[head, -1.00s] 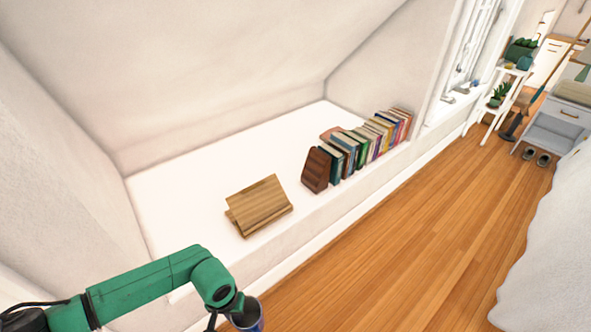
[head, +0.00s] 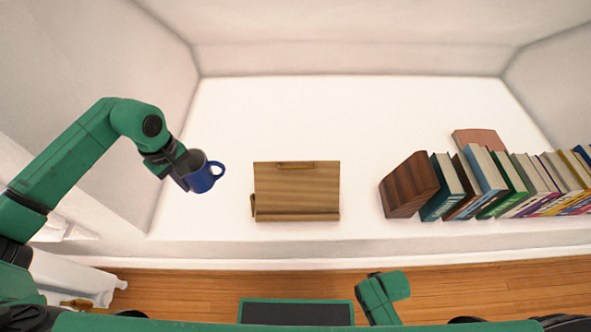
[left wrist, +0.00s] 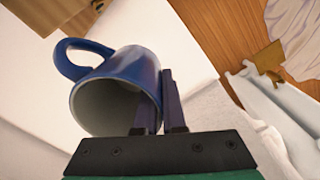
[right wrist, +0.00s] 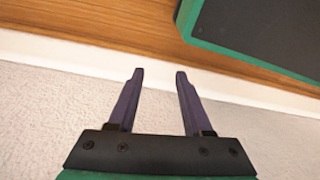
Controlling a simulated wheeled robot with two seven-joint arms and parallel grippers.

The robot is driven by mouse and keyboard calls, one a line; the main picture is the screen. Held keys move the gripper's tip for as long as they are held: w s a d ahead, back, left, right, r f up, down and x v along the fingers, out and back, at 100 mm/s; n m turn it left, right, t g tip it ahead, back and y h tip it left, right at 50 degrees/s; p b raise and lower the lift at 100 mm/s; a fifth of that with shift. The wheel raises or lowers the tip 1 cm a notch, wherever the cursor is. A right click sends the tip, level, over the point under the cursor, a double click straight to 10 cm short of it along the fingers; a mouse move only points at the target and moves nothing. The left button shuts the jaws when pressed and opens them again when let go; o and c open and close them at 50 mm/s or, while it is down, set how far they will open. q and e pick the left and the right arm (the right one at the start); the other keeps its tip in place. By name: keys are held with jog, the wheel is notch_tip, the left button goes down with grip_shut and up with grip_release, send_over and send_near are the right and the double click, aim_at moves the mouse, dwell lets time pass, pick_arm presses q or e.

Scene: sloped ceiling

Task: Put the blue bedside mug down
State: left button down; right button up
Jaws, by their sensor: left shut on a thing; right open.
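The blue mug (head: 203,176) is in my left gripper (head: 182,168), over the left part of the white ledge in the head view. In the left wrist view the mug (left wrist: 128,85) shows its open mouth toward the camera and its handle at the upper left. The left gripper's fingers (left wrist: 160,105) are shut on the mug's wall, with one finger at the rim. I cannot tell whether the mug touches the ledge. My right gripper (right wrist: 155,85) is open and empty in the right wrist view, with floor and white trim beyond it.
The white ledge (head: 300,110) is clear behind the wooden stand (head: 297,188). A brown bookend (head: 409,185) and a row of books (head: 487,182) occupy its right side. A sloped wall (head: 100,60) bounds the left.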

pick_arm(q)
jog(key=a+r+n+b, duration=0.3)
jog(key=a+n+b, duration=0.1)
jog(key=a+b, duration=0.25)
jog(key=f+b, duration=0.1)
jog(key=f, duration=0.4)
jog(key=f+b, duration=0.1)
jog(key=f, duration=0.4)
jog(key=f+b, duration=0.2)
jog(key=f, duration=0.3)
jog(key=shift+s+a+f, duration=0.1)
jog(key=shift+s+f, duration=0.05)
jog(key=shift+s, duration=0.15)
pick_arm(e)
jog(key=w+a+r, duration=0.1)
jog(key=w+r, duration=0.1)
jog(key=r, duration=0.4)
jog(key=w+a+r, duration=0.2)
jog(key=r, duration=0.3)
pick_arm(q)
notch_tip(320, 180, down, 4)
jog(key=shift+f+b, duration=0.15)
jog(key=shift+b, duration=0.4)
jog(key=shift+f, duration=0.25)
pick_arm(e)
jog(key=shift+w+a+f+n+t+y, duration=0.4)
jog(key=shift+w+a+f+t+y, duration=0.5)
jog(key=shift+w+a+f+t, duration=0.15)
jog(key=shift+w+a+f, duration=0.1)
jog(key=shift+f, duration=0.05)
